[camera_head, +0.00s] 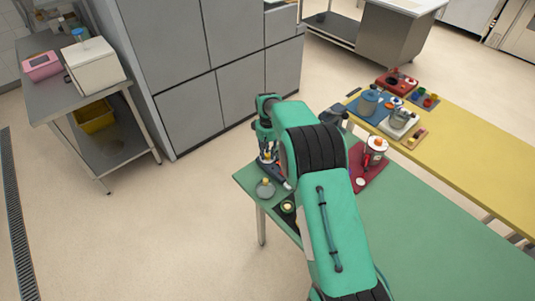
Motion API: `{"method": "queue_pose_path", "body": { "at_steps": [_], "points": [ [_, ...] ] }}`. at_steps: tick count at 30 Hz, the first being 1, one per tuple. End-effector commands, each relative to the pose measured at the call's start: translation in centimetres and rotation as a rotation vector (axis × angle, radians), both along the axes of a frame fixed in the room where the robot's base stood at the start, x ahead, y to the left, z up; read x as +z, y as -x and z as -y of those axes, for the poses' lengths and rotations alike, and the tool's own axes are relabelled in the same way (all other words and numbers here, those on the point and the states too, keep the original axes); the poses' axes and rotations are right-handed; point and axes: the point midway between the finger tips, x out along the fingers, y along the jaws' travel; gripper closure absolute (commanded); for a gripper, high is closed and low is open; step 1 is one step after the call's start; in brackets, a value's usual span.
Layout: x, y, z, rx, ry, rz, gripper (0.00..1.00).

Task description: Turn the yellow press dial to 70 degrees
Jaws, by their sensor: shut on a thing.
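My gripper (268,158) points down at the far left corner of the green table (430,228). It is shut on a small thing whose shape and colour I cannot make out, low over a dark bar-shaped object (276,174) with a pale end. Just in front of it, a grey disc with a small pale yellow knob (265,184) lies near the table's left edge. A dark piece with a pale yellow round top (288,206) sits nearer, beside my arm. I cannot tell which of these is the press dial, and no angle marks are readable.
A red mat (373,174) with a white and red device (375,148) lies right of my arm. The yellow table (466,150) behind holds a blue mat, a pot, a scale and coloured cups. Grey cabinets (205,80) stand behind. The green table's right part is clear.

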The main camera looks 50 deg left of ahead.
Motion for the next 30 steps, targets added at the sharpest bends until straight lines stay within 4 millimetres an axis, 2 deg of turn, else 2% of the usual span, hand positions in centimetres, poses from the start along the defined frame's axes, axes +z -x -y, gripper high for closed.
{"method": "queue_pose_path", "body": {
  "at_steps": [18,30],
  "points": [
    [-0.06,0.00,0.00,-0.451,0.000,0.000,1.00],
    [-0.07,0.02,0.02,-0.547,0.001,0.000,1.00]
  ]
}}
